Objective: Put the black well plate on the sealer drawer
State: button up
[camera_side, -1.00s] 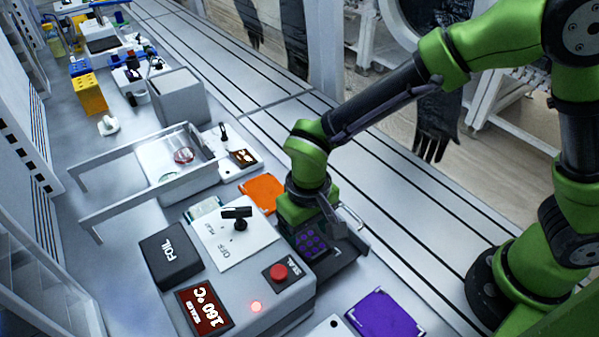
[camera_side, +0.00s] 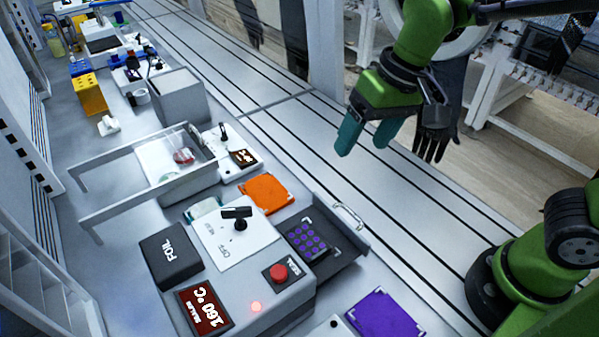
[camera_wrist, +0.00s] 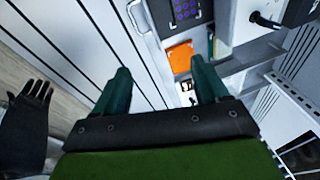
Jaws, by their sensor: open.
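The black well plate (camera_side: 307,238), with purple wells, lies on the sealer drawer (camera_side: 345,252), which is pulled out from the sealer (camera_side: 240,262) by its handle side. The plate also shows on the drawer at the top of the wrist view (camera_wrist: 186,10). My gripper (camera_side: 362,140) is open and empty, raised over the right side of the bench, well apart from the plate and drawer. Its two teal fingers stand spread in the wrist view (camera_wrist: 160,85).
An orange mat (camera_side: 266,193) and a purple mat (camera_side: 384,315) lie on either side of the drawer. A black foil box (camera_side: 171,256) sits on the sealer's left. The slotted bench beyond the drawer is clear.

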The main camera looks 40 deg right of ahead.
jog(key=s+d+r+m+t, duration=0.2)
jog(key=s+d+t, duration=0.2)
jog(key=d, duration=0.6)
jog(key=shift+s+d+t, duration=0.35)
jog(key=shift+s+t, duration=0.05)
jog(key=shift+s, duration=0.6)
jog(key=shift+r, duration=0.15)
